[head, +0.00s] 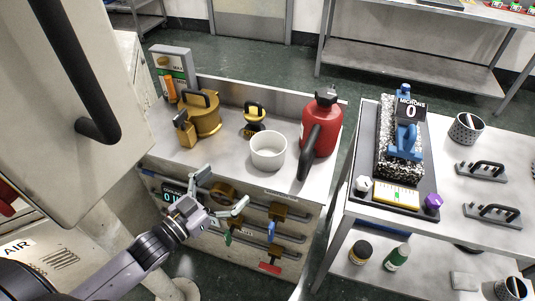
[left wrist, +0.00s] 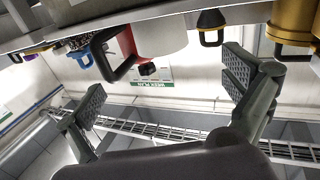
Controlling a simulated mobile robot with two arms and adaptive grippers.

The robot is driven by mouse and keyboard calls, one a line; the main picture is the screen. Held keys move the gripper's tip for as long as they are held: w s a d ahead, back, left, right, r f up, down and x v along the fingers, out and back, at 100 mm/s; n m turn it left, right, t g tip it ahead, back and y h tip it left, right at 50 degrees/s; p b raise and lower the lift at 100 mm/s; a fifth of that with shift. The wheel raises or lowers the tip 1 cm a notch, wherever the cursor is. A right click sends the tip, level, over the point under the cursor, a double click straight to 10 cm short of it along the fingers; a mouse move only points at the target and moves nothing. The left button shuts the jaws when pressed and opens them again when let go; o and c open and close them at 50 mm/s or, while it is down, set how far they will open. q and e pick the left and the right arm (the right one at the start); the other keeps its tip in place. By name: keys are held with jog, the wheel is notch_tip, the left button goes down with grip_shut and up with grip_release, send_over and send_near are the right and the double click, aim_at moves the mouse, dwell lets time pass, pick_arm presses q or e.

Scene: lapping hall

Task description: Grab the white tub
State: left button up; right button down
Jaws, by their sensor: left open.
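The white tub (head: 268,151) stands upright and open-topped on the steel bench top, just left of a red jug (head: 322,125). In the left wrist view, which looks upside down, the tub (left wrist: 161,35) shows near the top with the red jug behind it. My left gripper (head: 225,193) is open and empty in front of the bench's front edge, to the left of and nearer than the tub. Its two fingers also stand wide apart in the left wrist view (left wrist: 165,92), with a gap between them and the tub. My right gripper is out of view.
A brass can (head: 203,115) and a small black-and-yellow item (head: 254,117) stand left of and behind the tub. The jug's black handle (head: 309,152) reaches close to the tub. Valves and pipes (head: 275,232) line the bench front. A grey cabinet (head: 85,80) is at left.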

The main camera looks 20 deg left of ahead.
aim_at(257, 158)
pick_arm(q)
jog(key=x, duration=1)
jog(key=shift+w+d+p, duration=0.15)
jog(key=shift+w+p, duration=0.15)
jog(key=shift+w, duration=0.1)
jog(key=x, duration=0.4)
jog(key=shift+w+d+r+p, duration=0.1)
jog(key=shift+w+r+p, duration=0.15)
jog(key=shift+p, duration=0.15)
jog(key=shift+w+d, duration=0.25)
jog(key=shift+w, duration=0.2)
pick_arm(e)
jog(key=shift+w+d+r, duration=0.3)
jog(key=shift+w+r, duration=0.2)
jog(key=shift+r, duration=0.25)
pick_arm(q)
jog(key=shift+c, duration=0.5)
jog(key=c, duration=1.1)
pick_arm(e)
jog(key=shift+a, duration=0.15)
